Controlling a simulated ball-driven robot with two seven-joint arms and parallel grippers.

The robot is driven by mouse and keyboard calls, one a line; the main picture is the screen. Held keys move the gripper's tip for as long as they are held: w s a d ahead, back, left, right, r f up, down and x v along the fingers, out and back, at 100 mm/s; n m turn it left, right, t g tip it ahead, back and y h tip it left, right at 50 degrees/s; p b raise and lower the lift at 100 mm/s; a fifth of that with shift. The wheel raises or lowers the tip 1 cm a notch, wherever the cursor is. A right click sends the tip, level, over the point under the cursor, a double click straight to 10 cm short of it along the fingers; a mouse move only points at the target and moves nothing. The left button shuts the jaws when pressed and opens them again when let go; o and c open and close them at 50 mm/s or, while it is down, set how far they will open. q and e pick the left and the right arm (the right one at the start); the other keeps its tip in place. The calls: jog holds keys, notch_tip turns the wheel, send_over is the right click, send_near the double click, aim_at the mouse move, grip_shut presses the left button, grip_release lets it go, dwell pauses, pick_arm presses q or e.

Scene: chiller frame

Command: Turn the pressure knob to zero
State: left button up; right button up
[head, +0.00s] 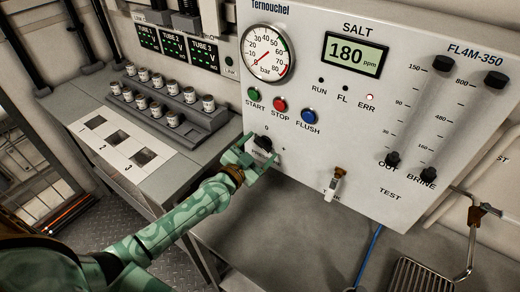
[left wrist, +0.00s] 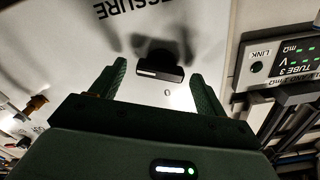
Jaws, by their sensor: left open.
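The pressure knob (head: 264,142) is a small black knob on the white panel, under the start and stop buttons, with a "0" above it and a "+" to its right. In the left wrist view the knob (left wrist: 160,66) shows a white line and lies between and beyond the fingers, with a gap on each side. My left gripper (head: 251,153) is open right at the knob and partly covers its label; its two fingers also show in the left wrist view (left wrist: 158,92). The round pressure gauge (head: 267,53) has a red needle. My right gripper is not in view.
Green (head: 254,95), red (head: 280,104) and blue (head: 309,116) buttons sit just above the knob. A small tap (head: 335,183) sticks out to the right. A rack of vials (head: 168,103) stands on the left bench. A grey surface lies below the panel.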

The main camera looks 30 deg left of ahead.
pick_arm(q)
jog(key=shift+w, duration=0.3)
jog(key=c, duration=1)
